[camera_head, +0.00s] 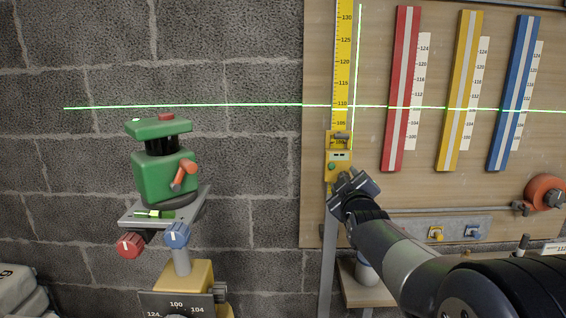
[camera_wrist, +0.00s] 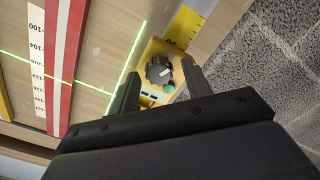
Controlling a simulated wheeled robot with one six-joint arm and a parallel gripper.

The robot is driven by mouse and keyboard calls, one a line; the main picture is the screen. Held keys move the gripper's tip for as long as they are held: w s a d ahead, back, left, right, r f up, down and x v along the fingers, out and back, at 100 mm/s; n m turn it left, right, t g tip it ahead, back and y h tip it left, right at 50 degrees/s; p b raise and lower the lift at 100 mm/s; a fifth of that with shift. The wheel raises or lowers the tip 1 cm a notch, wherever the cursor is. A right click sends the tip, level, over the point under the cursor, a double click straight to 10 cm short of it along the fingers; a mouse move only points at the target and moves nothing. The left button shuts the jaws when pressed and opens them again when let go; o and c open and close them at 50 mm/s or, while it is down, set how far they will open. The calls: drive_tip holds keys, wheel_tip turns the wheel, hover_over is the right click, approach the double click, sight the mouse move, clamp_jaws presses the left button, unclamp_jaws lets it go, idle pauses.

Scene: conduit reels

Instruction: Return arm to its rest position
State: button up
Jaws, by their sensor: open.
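My gripper (camera_head: 352,184) is in front of the yellow receiver box on the upright ruled staff, in the head view. The yellow box (camera_head: 339,158) has a small display and a green button, and sits low on the yellow ruled staff (camera_head: 344,60). Whether the fingers touch the box cannot be told. My arm reaches in from the lower right.
A green laser level (camera_head: 165,178) stands at the left on a grey plate with a red knob (camera_head: 130,244) and a blue knob (camera_head: 177,235). Red (camera_head: 402,90), yellow (camera_head: 462,90) and blue (camera_head: 513,90) strips hang on the wooden board (camera_head: 380,190). Bare block wall (camera_head: 240,60) lies between.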

drive_tip(key=shift+m+p, duration=0.4)
drive_tip(key=shift+m, duration=0.7)
